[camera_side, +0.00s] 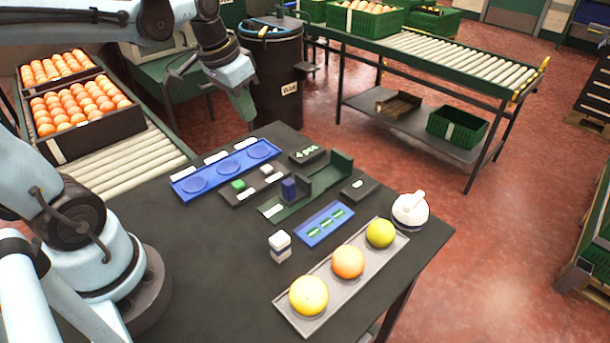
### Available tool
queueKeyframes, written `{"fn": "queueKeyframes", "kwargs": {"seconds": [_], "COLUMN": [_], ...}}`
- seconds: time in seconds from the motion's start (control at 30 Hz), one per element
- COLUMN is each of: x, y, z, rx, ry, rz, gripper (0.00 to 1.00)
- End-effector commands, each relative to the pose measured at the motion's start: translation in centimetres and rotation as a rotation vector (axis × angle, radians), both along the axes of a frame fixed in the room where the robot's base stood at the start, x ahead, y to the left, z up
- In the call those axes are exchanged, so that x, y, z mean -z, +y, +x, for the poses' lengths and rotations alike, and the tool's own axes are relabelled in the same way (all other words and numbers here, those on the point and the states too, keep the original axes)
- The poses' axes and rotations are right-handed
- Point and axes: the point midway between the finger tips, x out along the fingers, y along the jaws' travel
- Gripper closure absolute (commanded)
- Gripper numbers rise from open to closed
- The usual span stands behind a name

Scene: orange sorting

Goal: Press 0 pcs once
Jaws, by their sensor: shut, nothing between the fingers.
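A small dark box (309,155) with white lettering that ends in "pcs" lies at the back of the dark table; the figure before it is too small to read surely. My gripper (246,112) hangs above and left of this box in the picture, past the table's back edge. It is shut and empty, and apart from the box. A dark panel (240,197) with a green button (238,184) and a white button (267,169) lies in front of the box. A dark box with a white button (358,184) lies to the right.
A blue tray (225,170) with round recesses lies left of the panel. A white-topped block (280,240), a white domed object (410,209) and a grey fruit tray (328,295) stand nearer. The table's left front is clear.

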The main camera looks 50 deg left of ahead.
Motion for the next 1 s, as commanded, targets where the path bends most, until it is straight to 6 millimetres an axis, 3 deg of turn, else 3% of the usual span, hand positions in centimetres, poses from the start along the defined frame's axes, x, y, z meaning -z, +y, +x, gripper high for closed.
{"fn": "queueKeyframes", "kwargs": {"seconds": [0.37,1.0], "x": [1.6,9.5], "y": [0.0,0.0], "z": [0.5,2.9], "rx": [0.001,0.000], "ry": [-0.001,-0.002], "rz": [0.000,0.001], "gripper": [1.00,1.00]}}
